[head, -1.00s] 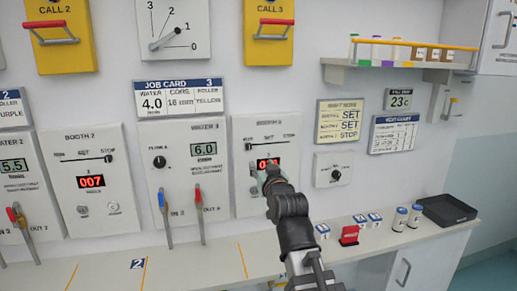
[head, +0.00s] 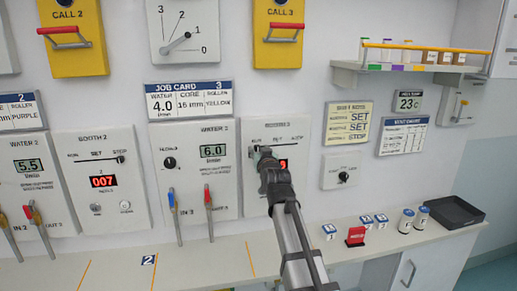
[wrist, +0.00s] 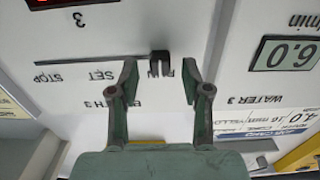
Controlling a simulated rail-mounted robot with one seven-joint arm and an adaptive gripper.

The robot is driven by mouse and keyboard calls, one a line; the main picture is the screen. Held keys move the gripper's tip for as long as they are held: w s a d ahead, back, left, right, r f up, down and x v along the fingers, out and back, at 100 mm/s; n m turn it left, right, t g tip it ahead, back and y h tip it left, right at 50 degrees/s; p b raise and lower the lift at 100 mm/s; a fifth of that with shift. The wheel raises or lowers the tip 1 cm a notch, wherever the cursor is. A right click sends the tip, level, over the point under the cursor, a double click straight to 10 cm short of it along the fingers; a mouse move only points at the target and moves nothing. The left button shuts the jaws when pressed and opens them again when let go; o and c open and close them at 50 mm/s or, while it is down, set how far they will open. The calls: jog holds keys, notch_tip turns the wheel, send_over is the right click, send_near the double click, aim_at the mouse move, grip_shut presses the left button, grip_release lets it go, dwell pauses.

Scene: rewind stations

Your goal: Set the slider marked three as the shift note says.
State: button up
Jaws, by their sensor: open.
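The booth 3 panel (head: 303,195) has a horizontal slider slot marked RUN, SET and STOP. Its dark slider knob (wrist: 160,64) sits at the RUN end, upside down in the wrist view. My gripper (wrist: 160,72) is open, with one finger on each side of the knob in that view and a gap on both sides. In the head view my gripper (head: 262,155) covers the knob and part of the panel. The shift note (head: 348,123) right of the panel has three lines, seemingly SET, SET and STOP; its small row labels are blurred.
The water 3 panel (head: 197,150) with two levers stands left of booth 3. A small dial box (head: 341,172) is to the right. Below, the counter (head: 215,268) holds a red card stand (head: 355,236), bottles and a black tray (head: 455,212). The shelf (head: 400,70) is above right.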

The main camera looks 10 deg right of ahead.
jog(key=shift+w, duration=0.45)
grip_shut()
